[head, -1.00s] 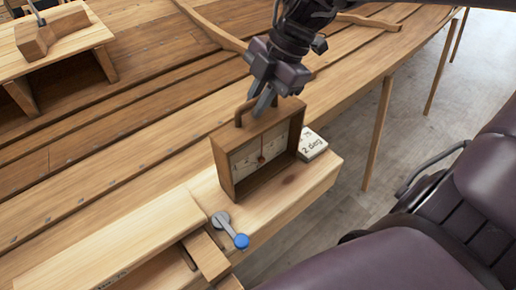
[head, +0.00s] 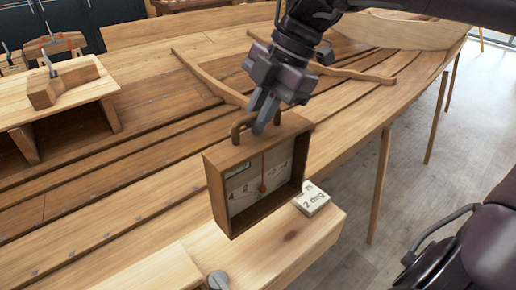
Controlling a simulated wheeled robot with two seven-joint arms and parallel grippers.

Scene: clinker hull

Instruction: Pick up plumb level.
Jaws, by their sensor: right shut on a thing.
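The plumb level is a wooden box frame (head: 211,196) with a white marked dial, a pointer and a loop handle on top. It hangs a little above the pale wooden block (head: 290,246), slightly tilted. My right gripper (head: 262,126) is shut on its handle from above. The fingers partly cover the handle. My left gripper does not show.
A white tag block (head: 311,201) reading "2 deg" lies on the pale block beside the level. A grey clamp end (head: 218,280) shows at the bottom edge. The planked hull (head: 120,190) spreads behind. A wooden stand (head: 70,100) with a block on it is at left.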

